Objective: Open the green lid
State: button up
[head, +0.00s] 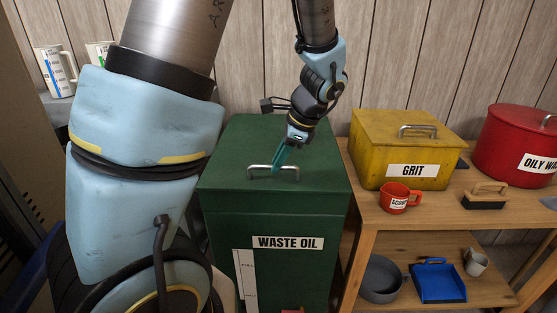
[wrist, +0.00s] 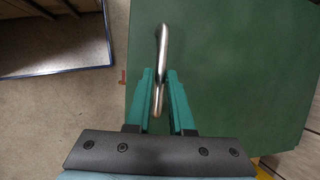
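The green lid (head: 238,148) tops a tall green bin (head: 232,228) labelled WASTE OIL. The lid looks closed and lies flat. A silver bar handle (head: 258,177) runs across its front part. My gripper (head: 277,168) reaches down to the handle from above. In the wrist view the handle (wrist: 163,50) passes between my gripper's two teal fingers (wrist: 160,90). The fingers stand apart with a gap on each side of the bar. The green lid (wrist: 235,70) fills the right of that view.
A wooden bench (head: 448,215) stands to the right with a yellow GRIT box (head: 380,142), a red bin (head: 510,138), a red mug (head: 398,204) and a brush (head: 486,202). A blue dustpan (head: 440,283) lies on the lower shelf. My arm covers much of the left.

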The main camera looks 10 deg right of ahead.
grip_shut()
dwell(1.0)
